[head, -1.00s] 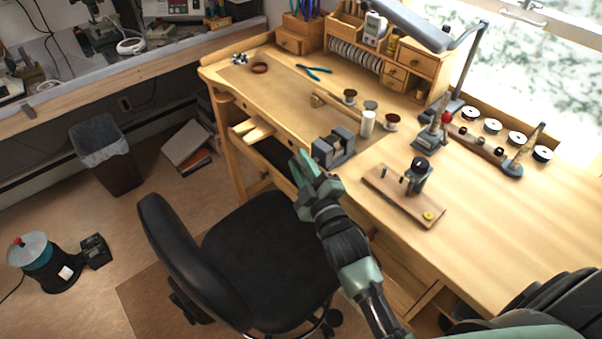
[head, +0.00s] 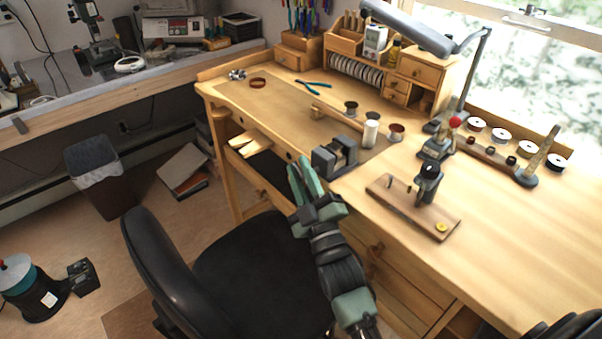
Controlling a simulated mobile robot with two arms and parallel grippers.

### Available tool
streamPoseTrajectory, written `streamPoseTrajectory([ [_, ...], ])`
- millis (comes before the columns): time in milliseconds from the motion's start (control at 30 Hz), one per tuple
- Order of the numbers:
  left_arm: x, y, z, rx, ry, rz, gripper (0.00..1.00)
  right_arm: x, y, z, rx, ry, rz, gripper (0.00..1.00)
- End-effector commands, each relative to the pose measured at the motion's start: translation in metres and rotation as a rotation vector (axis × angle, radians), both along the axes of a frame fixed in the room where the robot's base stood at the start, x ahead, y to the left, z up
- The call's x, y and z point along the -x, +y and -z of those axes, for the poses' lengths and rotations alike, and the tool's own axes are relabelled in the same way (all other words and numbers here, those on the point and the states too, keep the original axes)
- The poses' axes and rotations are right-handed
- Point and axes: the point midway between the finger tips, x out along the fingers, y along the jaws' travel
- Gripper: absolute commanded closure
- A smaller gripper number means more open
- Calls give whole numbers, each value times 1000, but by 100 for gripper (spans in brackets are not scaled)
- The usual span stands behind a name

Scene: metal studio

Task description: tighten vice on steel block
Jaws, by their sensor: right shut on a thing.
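The small grey vice (head: 324,161) stands at the front edge of the wooden workbench, just left of the bench's middle. A small paler piece, likely the steel block (head: 341,156), shows between its dark jaws; I cannot tell whether both jaws touch it. My right gripper (head: 302,174) has its green fingers just left of and in front of the vice. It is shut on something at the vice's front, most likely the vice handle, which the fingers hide. My left gripper is out of view.
A black chair (head: 234,262) stands below my right arm. The bench's right front is clear.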

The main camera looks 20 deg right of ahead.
Motion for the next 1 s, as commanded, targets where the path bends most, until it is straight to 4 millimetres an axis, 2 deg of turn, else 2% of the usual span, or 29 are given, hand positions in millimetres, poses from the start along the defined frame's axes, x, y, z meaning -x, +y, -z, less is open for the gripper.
streamPoseTrajectory([
  [33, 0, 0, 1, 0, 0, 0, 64, 0, 2, 10, -3, 22, -3, 100],
  [100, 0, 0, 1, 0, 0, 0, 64, 0, 2, 10, -3, 22, -3, 100],
  [133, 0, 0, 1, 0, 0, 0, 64, 0, 2, 10, -3, 22, -3, 71],
  [167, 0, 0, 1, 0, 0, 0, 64, 0, 2, 10, -3, 21, -4, 62],
  [633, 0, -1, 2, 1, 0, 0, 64, 4, 0, 6, 0, 9, -1, 62],
  [1000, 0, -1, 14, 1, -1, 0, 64, 57, 1, 29, -3, 13, -1, 62],
])
